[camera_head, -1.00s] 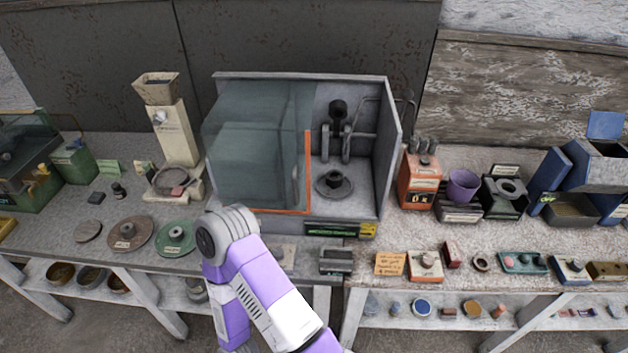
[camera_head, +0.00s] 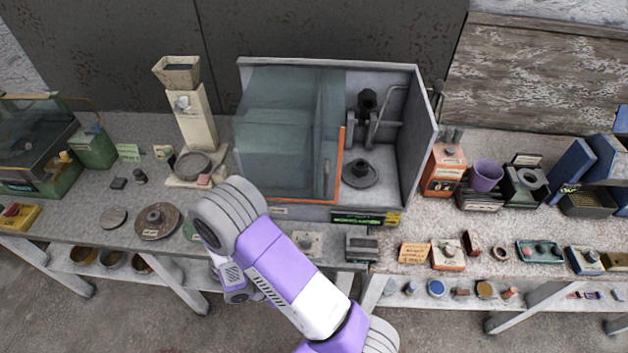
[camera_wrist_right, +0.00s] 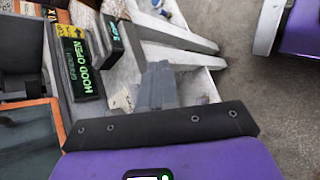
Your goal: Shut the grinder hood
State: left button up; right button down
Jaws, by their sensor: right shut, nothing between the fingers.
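The grinder hood (camera_head: 285,140) is a clear glass cover with an orange edge. It covers the left part of the grey grinder case (camera_head: 418,110), and the right part stands open, showing a spindle with a round disc (camera_head: 359,174). In the right wrist view the hood's orange edge (camera_wrist_right: 57,112) is at the left, and the grinder's display (camera_wrist_right: 82,68) reads "HOOD OPEN". My right gripper (camera_wrist_right: 157,82) is shut and empty, apart from the hood, over the bench front. In the head view my right arm hides it. My left gripper is not in view.
A beige machine with a hopper (camera_head: 192,110) stands left of the grinder. Discs (camera_head: 157,222) lie on the bench's left front. An orange box (camera_head: 444,170) and a purple cup (camera_head: 486,176) stand right of the grinder. Small labelled items line the front right edge.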

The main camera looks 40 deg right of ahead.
jog(key=w+d+r+m+t+h+p, duration=0.1)
jog(key=w+r+t+h, duration=0.2)
jog(key=w+r+h, duration=0.5)
jog(key=w+d+r+t+h+p, duration=0.15)
jog(key=w+r+t, duration=0.3)
jog(key=r, duration=0.75)
jog(key=d+p, duration=0.2)
jog(key=d, duration=1.1)
jog(key=shift+s+f+g, duration=0.15)
jog(key=shift+s+g, duration=0.2)
jog(key=shift+s, duration=0.1)
jog(key=shift+y, duration=0.25)
